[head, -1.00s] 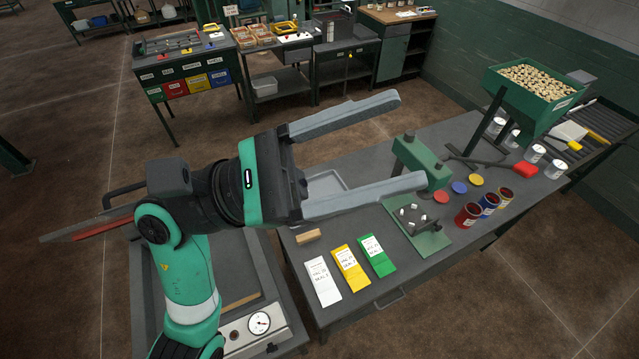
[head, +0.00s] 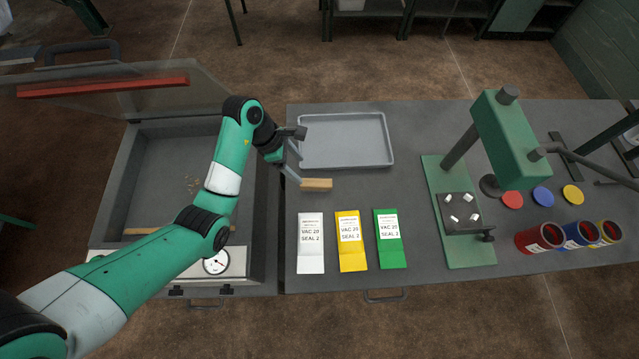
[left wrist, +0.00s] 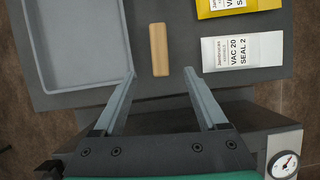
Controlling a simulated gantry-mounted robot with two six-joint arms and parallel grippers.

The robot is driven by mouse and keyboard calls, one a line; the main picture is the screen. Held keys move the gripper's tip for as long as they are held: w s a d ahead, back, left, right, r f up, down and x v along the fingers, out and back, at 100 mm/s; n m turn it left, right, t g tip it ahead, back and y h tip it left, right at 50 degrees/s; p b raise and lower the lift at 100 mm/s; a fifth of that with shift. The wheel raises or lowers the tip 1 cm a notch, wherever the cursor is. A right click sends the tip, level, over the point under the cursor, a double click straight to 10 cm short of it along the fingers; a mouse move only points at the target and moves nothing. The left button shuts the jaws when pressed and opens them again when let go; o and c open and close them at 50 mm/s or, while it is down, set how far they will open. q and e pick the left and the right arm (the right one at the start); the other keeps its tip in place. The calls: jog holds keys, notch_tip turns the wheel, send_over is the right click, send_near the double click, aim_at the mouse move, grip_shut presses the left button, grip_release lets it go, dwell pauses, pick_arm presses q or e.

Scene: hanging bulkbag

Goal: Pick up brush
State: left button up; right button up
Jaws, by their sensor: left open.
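The brush shows as a small wooden block (head: 317,184) on the grey table, between the grey tray and the white packet. In the left wrist view the wooden block (left wrist: 159,50) lies lengthwise just beyond the fingertips, roughly in line with the gap between them. No bristles can be made out. My left gripper (head: 297,172) is open and empty, its fingers pointing down toward the brush from the left. In the left wrist view the gripper (left wrist: 159,73) has its fingers spread wider than the brush. My right gripper is out of view.
The tray (head: 347,165) lies behind the brush. White (head: 311,243), yellow (head: 351,241) and green (head: 390,240) packets lie in front. An open-lidded chamber (head: 125,210) with crumbs inside is at left. A green press (head: 515,125) and several cans stand at right.

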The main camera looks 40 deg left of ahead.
aim_at(315, 183)
pick_arm(q)
jog(key=b+x, duration=0.2)
jog(key=x, duration=0.3)
jog(key=shift+d+f, duration=0.15)
jog(key=shift+f, duration=0.2)
jog(key=shift+w+d+f, duration=0.1)
jog(key=shift+w+f, duration=0.1)
jog(key=b+x, duration=0.2)
jog(key=x, duration=0.2)
jog(key=shift+w+d+f, duration=0.25)
jog(key=shift+w, duration=0.05)
jog(key=shift+d+f, duration=0.1)
jog(key=shift+f, duration=0.1)
jog(key=shift+w, duration=0.1)
jog(key=shift+f, duration=0.2)
grip_shut()
